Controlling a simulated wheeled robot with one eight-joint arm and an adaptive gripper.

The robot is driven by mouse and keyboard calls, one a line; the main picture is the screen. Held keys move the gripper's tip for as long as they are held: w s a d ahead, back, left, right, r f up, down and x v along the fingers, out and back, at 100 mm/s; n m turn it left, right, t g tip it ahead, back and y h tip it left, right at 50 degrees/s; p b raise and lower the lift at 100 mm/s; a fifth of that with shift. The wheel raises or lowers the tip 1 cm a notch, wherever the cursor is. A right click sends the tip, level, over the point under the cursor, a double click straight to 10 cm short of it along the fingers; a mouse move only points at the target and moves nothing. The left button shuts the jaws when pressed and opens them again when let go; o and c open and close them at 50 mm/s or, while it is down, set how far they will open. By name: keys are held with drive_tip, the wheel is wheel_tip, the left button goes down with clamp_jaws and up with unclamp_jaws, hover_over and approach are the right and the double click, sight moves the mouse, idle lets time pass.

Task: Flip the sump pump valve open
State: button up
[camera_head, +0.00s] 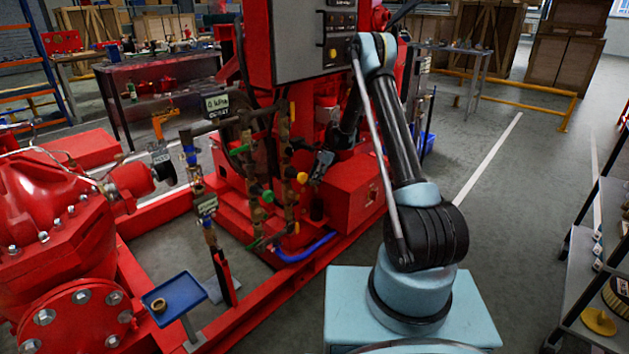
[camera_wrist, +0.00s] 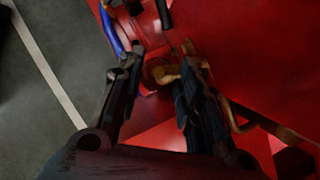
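Brass pipework (camera_head: 283,150) with small valves stands in front of the red pumpset. It carries a green knob (camera_head: 267,196), a yellow knob (camera_head: 302,178) and an orange lever (camera_head: 292,113). Another orange handle (camera_head: 163,122) is farther left. I cannot tell which is the sump pump valve. My gripper (camera_head: 318,172) is just right of the pipework, partly dark against the red machine. In the wrist view my gripper (camera_wrist: 158,75) has its two black fingers apart. A round brass-coloured fitting (camera_wrist: 154,74) shows between them, with no clear contact. A bent brass pipe (camera_wrist: 240,124) is right of the fingers.
The grey control panel (camera_head: 312,38) is above my gripper. A blue hose (camera_head: 305,250) curves along the red base frame. A blue tray (camera_head: 174,298) stands at the front left. A shelf unit (camera_head: 610,220) is at the right edge.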

drive_tip(key=shift+a+f, duration=0.1)
drive_tip(key=shift+f, duration=0.2)
clamp_jaws()
drive_tip(key=shift+w, duration=0.1)
drive_tip(key=shift+w+d+n+g+h, duration=0.1)
drive_tip(key=shift+w+d+n+g, duration=0.15)
drive_tip(key=shift+n, duration=0.6)
drive_tip(key=shift+w+d+n+g+h, duration=0.1)
drive_tip(key=shift+w+d+n+g, duration=0.2)
drive_tip(key=shift+n, duration=0.5)
drive_tip(key=shift+w+d+n+g+h, duration=0.1)
drive_tip(key=shift+w+n+g, duration=0.2)
drive_tip(key=shift+n, duration=0.55)
drive_tip(key=shift+s, duration=0.1)
unclamp_jaws()
